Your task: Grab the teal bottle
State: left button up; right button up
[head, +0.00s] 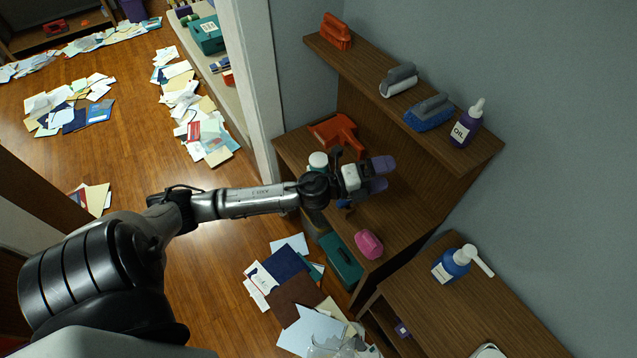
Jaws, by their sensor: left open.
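My left gripper (380,175) reaches in from the left over the middle shelf (399,213). Its two purple-grey fingers are apart with nothing seen between them. A small container with a pale top and a teal-green edge (318,161) stands on that shelf, just left of the gripper. My wrist partly covers it, so I cannot tell for sure that it is the teal bottle. A blue pump bottle (455,264) with a white nozzle stands on the lower right cabinet. A purple bottle labelled OIL (467,124) stands on the upper shelf. My right gripper is not in view.
The upper shelf (360,52) holds several brushes. An orange tool (338,132) lies behind my gripper, and a pink object (368,244) sits near the middle shelf's front. Papers (292,283) and a teal case (340,261) are below. A white post (258,90) stands left.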

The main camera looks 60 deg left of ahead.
pick_arm(q)
jog(key=w+a+f+m+g+h+b, duration=0.35)
jog(key=f+m+b, duration=0.3)
jog(key=m, duration=0.25)
jog(key=m+g+y+b, duration=0.8)
jog(key=g+b, duration=0.2)
jog(key=b, duration=0.5)
send_near(318, 159)
jog(key=shift+g, duration=0.25)
jog(key=x, duration=0.2)
jog(key=b+x, duration=0.1)
jog(key=x, duration=0.2)
jog(key=shift+w+f, duration=0.1)
jog(key=shift+w, duration=0.3)
jog(key=shift+b+x, duration=0.3)
jog(key=shift+x, duration=0.6)
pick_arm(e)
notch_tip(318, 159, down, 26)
pick_arm(q)
jog(key=b+x, duration=0.2)
jog(key=x, duration=0.2)
jog(key=shift+s+d+f, duration=0.1)
jog(key=shift+f, duration=0.15)
jog(key=shift+w+d+f, duration=0.1)
jog(key=shift+w+f, duration=0.1)
jog(key=shift+f, duration=0.2)
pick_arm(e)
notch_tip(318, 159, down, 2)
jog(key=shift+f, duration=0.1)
